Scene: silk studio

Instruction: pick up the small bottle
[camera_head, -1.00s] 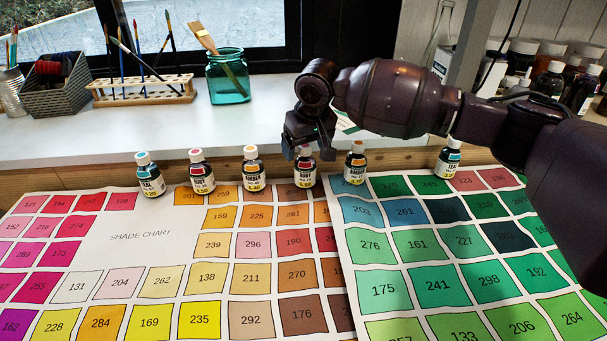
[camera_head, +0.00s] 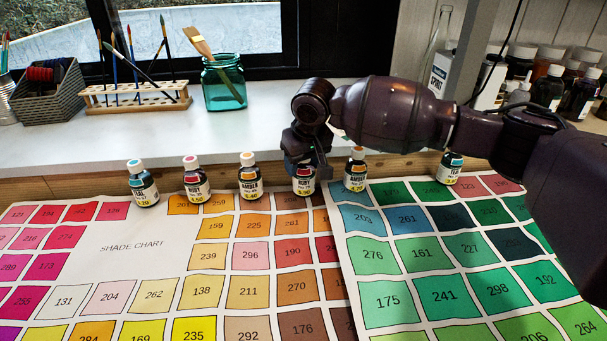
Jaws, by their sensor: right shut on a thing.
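A row of small dark bottles with white caps stands along the back edge of the shade charts. From the left they are a teal one (camera_head: 143,186), a ruby one (camera_head: 195,181), an amber one (camera_head: 249,177), a second ruby one (camera_head: 304,181), a second amber one (camera_head: 356,171) and a second teal one (camera_head: 450,168). My right gripper (camera_head: 304,164) points down and is shut on the second ruby bottle. Its fingers hide the cap; the label shows below them. Whether the bottle is off the surface cannot be told. My left gripper is not in view.
Shade charts (camera_head: 133,222) cover the front. The white sill (camera_head: 150,137) behind carries a grey basket (camera_head: 50,100), a wooden brush rack (camera_head: 133,99) and a teal jar (camera_head: 222,90) with brushes. Several dark bottles (camera_head: 549,86) stand at the back right.

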